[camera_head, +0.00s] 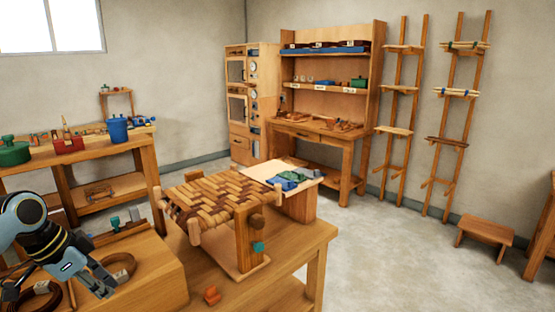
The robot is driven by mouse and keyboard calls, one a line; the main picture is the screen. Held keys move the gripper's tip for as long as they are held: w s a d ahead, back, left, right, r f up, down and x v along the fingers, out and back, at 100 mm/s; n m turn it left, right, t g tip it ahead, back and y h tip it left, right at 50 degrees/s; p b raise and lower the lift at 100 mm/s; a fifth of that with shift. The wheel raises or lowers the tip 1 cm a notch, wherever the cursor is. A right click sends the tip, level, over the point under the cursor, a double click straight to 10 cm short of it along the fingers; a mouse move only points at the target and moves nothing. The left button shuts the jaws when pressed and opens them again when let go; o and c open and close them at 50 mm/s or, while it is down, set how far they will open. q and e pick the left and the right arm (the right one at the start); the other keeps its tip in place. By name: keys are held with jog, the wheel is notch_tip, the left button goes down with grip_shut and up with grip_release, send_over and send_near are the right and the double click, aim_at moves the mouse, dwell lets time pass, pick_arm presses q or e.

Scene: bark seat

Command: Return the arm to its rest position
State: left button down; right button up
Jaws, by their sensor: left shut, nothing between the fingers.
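My left gripper (99,282) shows at the lower left of the head view. It is shut and holds nothing. It hangs over the near wooden bench, close to a coil of dark strip (118,266). The woven bark seat (215,193) stands on the wooden table to the right of the gripper, apart from it. Its top is a checked weave of light and dark strips on a wooden frame. My right gripper is not in view.
An orange-red block (211,295) lies on the wooden table (296,246) near the seat. A pale board (262,170) with blue and green pieces stands behind it.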

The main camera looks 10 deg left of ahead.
pick_arm(q)
jog(key=s+d+f+n+g+b, duration=0.15)
jog(key=s+f+b, duration=0.45)
jog(key=f, duration=0.8)
jog(key=s+d+f+n+g+b, duration=0.15)
jog(key=s+f+b, duration=0.25)
jog(key=s+f, duration=0.65)
jog(key=s+d+f+n+g+b, duration=0.15)
jog(key=s+f+b, duration=0.35)
jog(key=f, duration=1.1)
pick_arm(e)
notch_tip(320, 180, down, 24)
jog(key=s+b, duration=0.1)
jog(key=b, duration=0.7)
pick_arm(q)
jog(key=s+d+f+n+t+y, duration=0.1)
jog(key=s+d+f, duration=0.1)
jog(key=s+f, duration=0.8)
jog(key=s+d+f+n+t+y, duration=0.1)
jog(key=s+d+f+n+y, duration=0.1)
jog(key=s+f, duration=0.8)
jog(key=shift+s+d+f+y, duration=0.35)
jog(key=shift+s+d, duration=0.1)
jog(key=shift+s, duration=0.75)
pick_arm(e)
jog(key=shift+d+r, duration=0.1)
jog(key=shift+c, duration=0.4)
